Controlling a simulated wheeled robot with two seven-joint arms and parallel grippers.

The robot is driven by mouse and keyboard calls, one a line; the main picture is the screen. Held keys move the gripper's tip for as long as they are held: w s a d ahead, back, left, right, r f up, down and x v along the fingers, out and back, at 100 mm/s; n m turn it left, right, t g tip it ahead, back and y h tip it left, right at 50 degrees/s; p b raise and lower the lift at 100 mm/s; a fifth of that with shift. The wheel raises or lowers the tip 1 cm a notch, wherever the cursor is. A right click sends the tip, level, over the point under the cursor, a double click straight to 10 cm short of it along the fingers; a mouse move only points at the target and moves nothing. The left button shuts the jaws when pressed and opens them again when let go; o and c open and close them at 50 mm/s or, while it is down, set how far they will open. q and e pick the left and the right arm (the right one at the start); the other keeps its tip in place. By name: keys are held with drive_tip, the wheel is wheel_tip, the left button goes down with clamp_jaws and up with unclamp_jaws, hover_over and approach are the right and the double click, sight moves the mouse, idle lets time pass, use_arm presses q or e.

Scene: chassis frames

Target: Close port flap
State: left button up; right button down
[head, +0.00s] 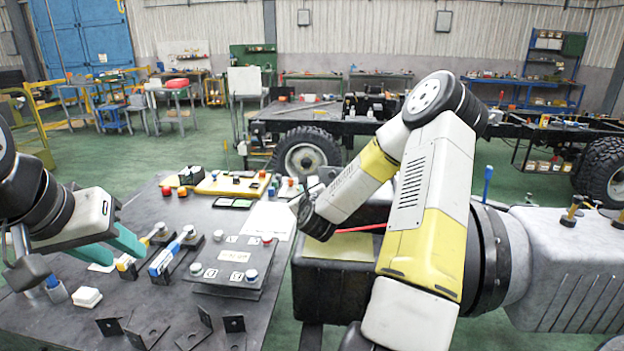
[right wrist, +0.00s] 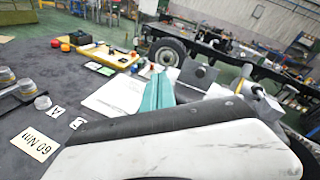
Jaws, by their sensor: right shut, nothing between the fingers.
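My left gripper (head: 130,258) is at the left in the head view, above the table, its teal fingers spread and nothing seen between them. My right arm crosses the middle of the head view and hides its own gripper there. In the right wrist view my right gripper (right wrist: 158,92) has its teal fingers together and empty. Just right of them is a grey block-like fitting (right wrist: 198,76), perhaps part of the port; I cannot tell whether it is the flap or whether it touches the fingers. A grey ribbed tank (head: 565,265) is at the right in the head view, partly behind my arm.
The dark table (head: 60,325) bears a plate with knobs (head: 235,262), black brackets (head: 145,330), a white block (head: 87,297), tools and a yellow tray (head: 232,185). A dark box (head: 330,290) stands beside it. A wheeled chassis (head: 305,160) is behind, with green floor between.

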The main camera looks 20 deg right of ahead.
drive_tip(key=s+d+f+m+h, duration=0.1)
drive_tip(key=d+f+m+h, duration=0.2)
drive_tip(key=d+m+h, duration=0.35)
drive_tip(key=m+y, duration=0.2)
approach(332, 174)
drive_tip(key=x, duration=0.7)
drive_tip(key=shift+a, duration=0.15)
drive_tip(key=shift+g, duration=0.3)
